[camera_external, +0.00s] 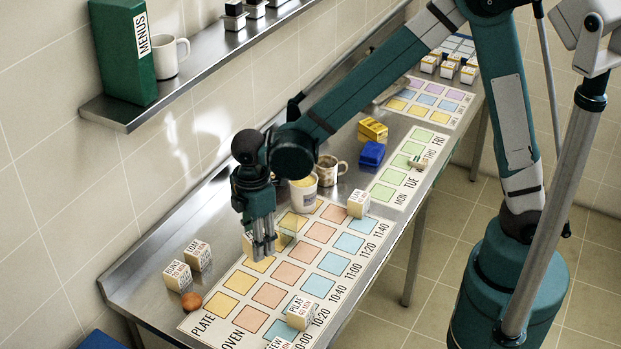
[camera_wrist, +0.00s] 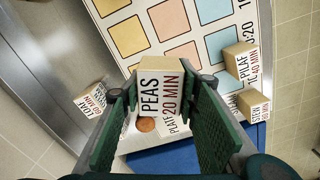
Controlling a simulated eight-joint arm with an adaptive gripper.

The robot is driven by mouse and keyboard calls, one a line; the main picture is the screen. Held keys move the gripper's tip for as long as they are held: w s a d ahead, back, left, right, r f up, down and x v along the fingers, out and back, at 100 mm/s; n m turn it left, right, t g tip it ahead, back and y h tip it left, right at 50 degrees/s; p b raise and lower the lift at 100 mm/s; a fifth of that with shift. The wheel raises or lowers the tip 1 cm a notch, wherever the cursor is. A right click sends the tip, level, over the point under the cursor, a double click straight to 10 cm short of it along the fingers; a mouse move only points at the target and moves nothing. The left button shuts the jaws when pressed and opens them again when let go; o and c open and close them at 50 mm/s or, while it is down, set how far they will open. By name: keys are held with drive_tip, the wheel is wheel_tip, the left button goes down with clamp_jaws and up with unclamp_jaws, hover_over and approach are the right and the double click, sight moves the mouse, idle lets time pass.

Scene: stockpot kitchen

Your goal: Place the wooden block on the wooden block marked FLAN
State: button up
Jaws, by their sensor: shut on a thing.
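My gripper (camera_external: 264,250) points down over the yellow column of the chart. It is shut on a wooden block marked PEAS, 20 MIN, PLATE (camera_wrist: 163,95), which sits between its fingers in the wrist view. In the external view the held block (camera_external: 248,243) is mostly behind the fingers, and I cannot tell whether it touches the chart. A wooden block with small lettering that looks like FLAN (camera_external: 358,203) stands at the chart's far right, beyond my gripper. I do not see it in the wrist view.
The cups (camera_external: 304,193) stand between my gripper and the blue box (camera_external: 371,153). LOAF (camera_external: 198,255) and BUNS (camera_external: 177,275) blocks and a brown egg (camera_external: 191,301) are at the left. PILAF (camera_external: 300,312) and STEW blocks (camera_wrist: 250,103) are in front. A shelf (camera_external: 130,112) runs along the wall.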

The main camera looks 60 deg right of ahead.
drive_tip(key=s+d+r+m+p, duration=0.2)
drive_tip(key=d+m, duration=0.5)
drive_tip(key=d, duration=1.5)
wheel_tip(320, 180, up, 3)
drive_tip(key=m, duration=0.6)
hover_over(359, 197)
drive_tip(key=shift+d+f+p, duration=0.1)
drive_tip(key=shift+f+p, duration=0.05)
drive_tip(key=shift+p, duration=0.3)
drive_tip(key=shift+f, duration=2.9)
drive_tip(key=shift+f, duration=2.1)
drive_tip(key=shift+f+b, duration=0.15)
drive_tip(key=shift+b, duration=0.3)
